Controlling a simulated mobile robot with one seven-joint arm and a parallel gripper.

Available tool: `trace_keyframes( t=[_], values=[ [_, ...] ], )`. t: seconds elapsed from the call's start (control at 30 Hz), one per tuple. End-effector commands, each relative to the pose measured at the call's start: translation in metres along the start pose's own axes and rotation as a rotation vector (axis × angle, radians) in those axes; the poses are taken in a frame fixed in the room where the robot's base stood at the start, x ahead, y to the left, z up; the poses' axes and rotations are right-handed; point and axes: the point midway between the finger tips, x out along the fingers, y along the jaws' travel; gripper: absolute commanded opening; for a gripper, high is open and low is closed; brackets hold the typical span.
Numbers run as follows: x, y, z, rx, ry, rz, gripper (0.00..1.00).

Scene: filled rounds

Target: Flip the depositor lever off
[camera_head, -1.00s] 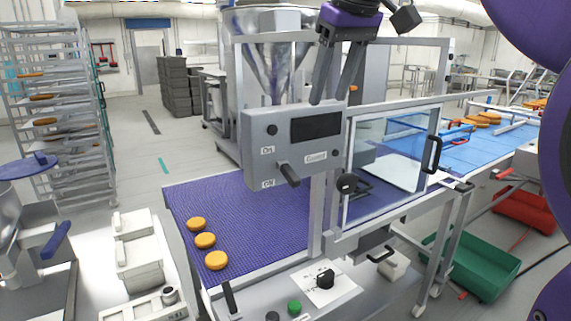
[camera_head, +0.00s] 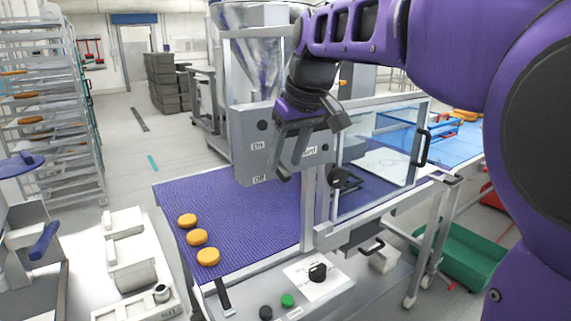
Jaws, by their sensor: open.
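The dark lever (camera_head: 283,176) is on the box's front, right of the labels. Its lower end shows and the rest is largely hidden behind my gripper. My gripper (camera_head: 290,160) is open and points down in front of the box, its fingers close around or in front of the lever. I cannot tell whether they touch it. The box's display is mostly covered by my gripper.
Three orange rounds (camera_head: 197,237) lie on the purple belt (camera_head: 245,215). A clear guard door (camera_head: 378,165) with a black handle is right of the box. A knob (camera_head: 317,272) and green button (camera_head: 287,300) sit below. A green crate (camera_head: 462,255) stands on the floor at right.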

Motion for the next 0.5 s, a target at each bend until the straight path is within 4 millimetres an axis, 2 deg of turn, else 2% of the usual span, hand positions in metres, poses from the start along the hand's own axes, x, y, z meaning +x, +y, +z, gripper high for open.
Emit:
trace_keyframes(
  t=[0.2, 0.5],
  values=[
    [0.019, 0.0, 0.0, -0.001, 0.0, 0.0, 0.53],
    [0.022, 0.0, 0.0, -0.001, 0.001, 0.001, 0.53]
  ],
)
